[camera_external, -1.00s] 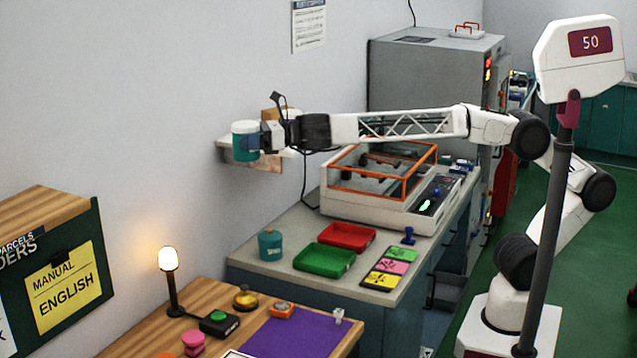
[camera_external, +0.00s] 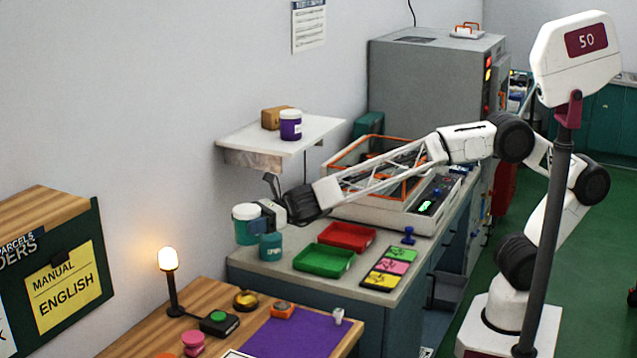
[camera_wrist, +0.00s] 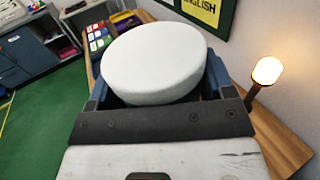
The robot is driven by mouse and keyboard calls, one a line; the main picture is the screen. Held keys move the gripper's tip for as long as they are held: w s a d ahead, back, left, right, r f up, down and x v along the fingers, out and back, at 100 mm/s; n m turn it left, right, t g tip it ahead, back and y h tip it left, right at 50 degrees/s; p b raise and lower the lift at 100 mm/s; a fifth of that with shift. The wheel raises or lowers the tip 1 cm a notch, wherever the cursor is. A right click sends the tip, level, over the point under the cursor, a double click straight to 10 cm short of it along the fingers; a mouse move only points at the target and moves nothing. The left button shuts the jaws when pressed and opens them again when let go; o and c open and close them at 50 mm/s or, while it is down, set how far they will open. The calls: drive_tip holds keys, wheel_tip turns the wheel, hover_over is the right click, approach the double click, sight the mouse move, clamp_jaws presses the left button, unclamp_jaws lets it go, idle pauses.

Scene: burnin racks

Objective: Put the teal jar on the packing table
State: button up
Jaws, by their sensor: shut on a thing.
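The teal jar (camera_external: 243,236) has a white lid and is held in my gripper (camera_external: 262,222), which is shut on it. In the outside view it hangs in the air in front of the bench's left end, beside and partly overlapping a teal canister (camera_external: 270,246) standing on the bench. In the wrist view the jar's white lid (camera_wrist: 154,62) fills the space between my fingers (camera_wrist: 160,95) and hides most of its body. The wooden table (camera_external: 205,297), which looks like the packing table, is in the lower part of the outside view, below and nearer than the jar.
On the wooden table are a lit lamp (camera_external: 170,280), a green button box (camera_external: 219,322), a yellow-topped round item (camera_external: 246,300), an orange item (camera_external: 283,310) and a purple mat (camera_external: 295,338). The bench holds a green tray (camera_external: 324,260) and red tray (camera_external: 347,237). A wall shelf (camera_external: 252,140) holds a purple jar (camera_external: 290,124).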

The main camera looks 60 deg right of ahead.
drive_tip(key=s+d+f+n+g+y, duration=0.1)
drive_tip(key=s+f+g, duration=0.3)
drive_tip(key=f, duration=0.8)
drive_tip(key=s+d+f+n+g+y, duration=0.1)
drive_tip(key=s+f+n+g, duration=0.3)
drive_tip(key=s+f, duration=0.5)
drive_tip(key=shift+s+d+f, duration=0.2)
drive_tip(key=shift+d+f, duration=0.7)
drive_tip(key=shift+f, duration=0.55)
drive_tip(key=shift+f, duration=0.15)
drive_tip(key=shift+f, duration=3.25)
drive_tip(key=shift+f, duration=0.45)
drive_tip(key=o, duration=1.1)
drive_tip(key=shift+r, duration=0.2)
